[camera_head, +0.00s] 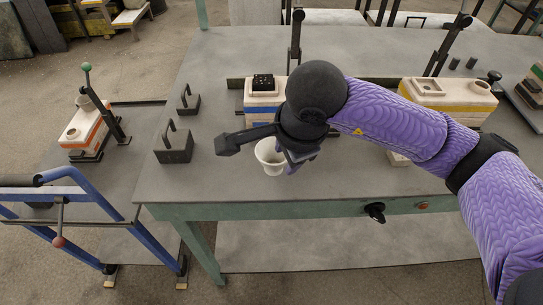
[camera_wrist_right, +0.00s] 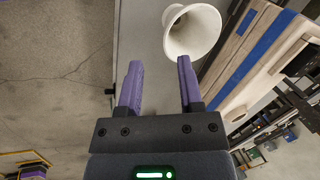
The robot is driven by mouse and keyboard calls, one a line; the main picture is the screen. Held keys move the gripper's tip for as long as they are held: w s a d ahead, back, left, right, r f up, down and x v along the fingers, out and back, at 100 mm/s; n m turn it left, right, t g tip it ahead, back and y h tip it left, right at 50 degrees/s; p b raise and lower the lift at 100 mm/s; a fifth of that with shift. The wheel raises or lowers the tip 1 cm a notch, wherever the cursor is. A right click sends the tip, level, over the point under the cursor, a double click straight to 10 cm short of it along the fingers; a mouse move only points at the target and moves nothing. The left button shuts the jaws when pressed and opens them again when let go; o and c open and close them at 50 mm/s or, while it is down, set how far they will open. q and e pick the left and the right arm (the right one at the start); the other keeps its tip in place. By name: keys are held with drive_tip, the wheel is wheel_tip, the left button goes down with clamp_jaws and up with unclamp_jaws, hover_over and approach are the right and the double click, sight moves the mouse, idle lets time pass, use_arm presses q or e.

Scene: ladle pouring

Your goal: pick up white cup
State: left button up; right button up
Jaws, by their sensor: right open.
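The white cup (camera_head: 268,158) stands on the grey table near its front edge in the head view, partly hidden behind my right gripper (camera_head: 291,160). In the right wrist view, the cup (camera_wrist_right: 193,32) shows its flared round mouth beyond the fingertips, nearer the right-hand finger. My right gripper (camera_wrist_right: 160,68) is open, with its two purple fingers apart and nothing between them. The cup is not between the fingers. My left gripper is not in view.
Black metal blocks with upright handles (camera_head: 175,148) stand left of the cup on the table (camera_head: 225,60). A cream block with a blue stripe (camera_head: 262,96) stands behind it, and one with a yellow stripe (camera_head: 450,96) is at right. A blue-framed cart (camera_head: 85,190) is at left.

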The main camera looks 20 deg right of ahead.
sight(281, 163)
drive_tip(key=x, duration=0.2)
drive_tip(key=b+x, duration=0.1)
drive_tip(key=x, duration=0.1)
drive_tip(key=b+x, duration=0.1)
drive_tip(key=x, duration=0.1)
drive_tip(key=shift+w+f, duration=0.1)
drive_tip(key=shift+w, duration=0.25)
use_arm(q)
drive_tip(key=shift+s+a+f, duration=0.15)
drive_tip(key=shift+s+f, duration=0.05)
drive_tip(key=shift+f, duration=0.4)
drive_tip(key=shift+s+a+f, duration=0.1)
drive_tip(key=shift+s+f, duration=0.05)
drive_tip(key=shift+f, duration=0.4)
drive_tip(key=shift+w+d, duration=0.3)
use_arm(e)
clamp_jaws()
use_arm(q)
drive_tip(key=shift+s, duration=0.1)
